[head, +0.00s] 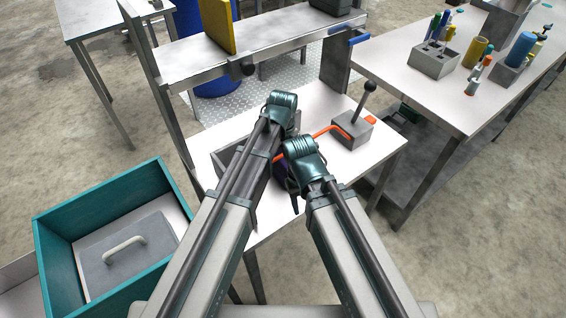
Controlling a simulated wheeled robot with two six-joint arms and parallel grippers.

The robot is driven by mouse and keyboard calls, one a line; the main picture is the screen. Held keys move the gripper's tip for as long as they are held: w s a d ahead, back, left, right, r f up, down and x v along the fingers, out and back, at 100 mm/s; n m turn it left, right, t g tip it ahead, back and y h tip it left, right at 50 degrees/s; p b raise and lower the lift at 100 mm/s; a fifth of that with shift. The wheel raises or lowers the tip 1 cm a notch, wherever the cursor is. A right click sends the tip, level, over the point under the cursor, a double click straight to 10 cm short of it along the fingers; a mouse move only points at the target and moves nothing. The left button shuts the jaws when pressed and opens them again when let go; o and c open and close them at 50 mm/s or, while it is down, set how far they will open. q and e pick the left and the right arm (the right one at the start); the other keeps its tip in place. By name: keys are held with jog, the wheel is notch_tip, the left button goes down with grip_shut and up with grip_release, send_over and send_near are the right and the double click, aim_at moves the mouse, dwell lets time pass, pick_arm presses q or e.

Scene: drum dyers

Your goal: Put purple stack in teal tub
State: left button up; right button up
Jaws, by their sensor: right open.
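The teal tub (58,250) is at the lower left, open at the top. A flat grey plate (150,240) with a pale handle lies inside it. A small dark purple patch (279,172) shows between my two forearms over the white table; it may be the purple stack, but most of it is hidden. My right gripper (293,192) is below its wrist beside this patch, open; whether it touches the patch cannot be told. My left arm reaches across the table from the left, and its gripper is hidden behind its own links.
The white table (335,100) holds a grey block with a black-knobbed lever (352,128) and an orange bar. A raised shelf (285,35) with a yellow panel (217,25) stands behind. A right-hand table (420,85) carries bottles and holders. Floor is free between the tables.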

pick_arm(q)
jog(key=c, duration=1.4)
jog(key=shift+o, duration=0.2)
notch_tip(320, 180, up, 10)
jog(key=p, duration=1)
